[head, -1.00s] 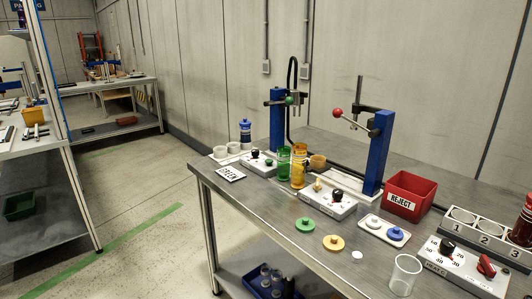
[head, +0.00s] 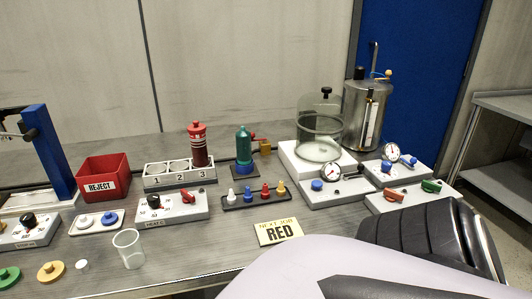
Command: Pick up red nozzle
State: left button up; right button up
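The red nozzle (head: 265,191) stands upright in a dark rack (head: 236,204) on the metal bench, near the middle of the head view. It is third from the left, between a blue nozzle (head: 248,193) and a yellow nozzle (head: 281,188). A white nozzle (head: 231,196) stands at the left end. A pale link and a black ribbed part of my own arm fill the lower right. No gripper fingers show, so neither gripper is in view.
A card reading "NEXT JOB RED" (head: 279,232) lies in front of the rack. A green bottle (head: 243,150) stands behind it. A numbered block (head: 180,174) holds a red container (head: 198,145). A glass bell jar (head: 320,130) stands right. A clear cup (head: 128,249) stands front left.

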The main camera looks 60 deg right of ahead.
aim_at(265, 194)
jog(key=z, duration=1.95)
